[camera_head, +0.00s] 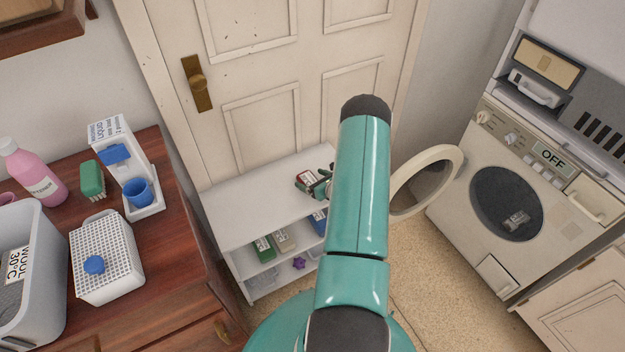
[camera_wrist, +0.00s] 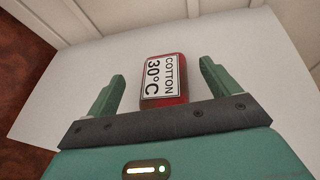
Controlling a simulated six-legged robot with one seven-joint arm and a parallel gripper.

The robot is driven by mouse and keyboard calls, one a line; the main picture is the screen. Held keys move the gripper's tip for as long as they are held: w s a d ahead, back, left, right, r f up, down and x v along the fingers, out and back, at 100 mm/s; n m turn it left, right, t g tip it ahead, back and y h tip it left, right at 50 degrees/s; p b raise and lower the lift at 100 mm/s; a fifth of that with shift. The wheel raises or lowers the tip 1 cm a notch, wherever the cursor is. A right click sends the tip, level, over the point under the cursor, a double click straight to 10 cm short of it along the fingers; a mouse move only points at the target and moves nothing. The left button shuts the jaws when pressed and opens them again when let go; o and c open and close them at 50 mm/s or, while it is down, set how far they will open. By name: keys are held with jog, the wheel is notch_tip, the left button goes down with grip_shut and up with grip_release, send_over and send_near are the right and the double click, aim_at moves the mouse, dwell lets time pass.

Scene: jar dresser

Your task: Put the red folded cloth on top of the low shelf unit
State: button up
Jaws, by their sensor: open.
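The red folded cloth (camera_wrist: 163,82) carries a white label reading "COTTON 30°C". In the wrist view it lies between the two spread fingers of my gripper (camera_wrist: 162,90), with clear gaps on both sides. The white top of the low shelf unit (camera_wrist: 60,80) shows beneath and around it. In the head view the cloth (camera_head: 305,179) is small, over the shelf unit's top (camera_head: 240,205), beside my open gripper (camera_head: 318,185). The cloth appears to rest on that top. My arm hides part of the shelf unit's right side.
The lower shelves hold a green box (camera_head: 263,248) and other items. A wooden dresser (camera_head: 185,250) at left bears a white basket (camera_head: 105,265), a pink bottle (camera_head: 32,172) and a grey tub (camera_head: 40,260). A washing machine (camera_head: 540,180) with its round door (camera_head: 425,182) open stands right.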

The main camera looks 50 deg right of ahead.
jog(key=v, duration=1.2)
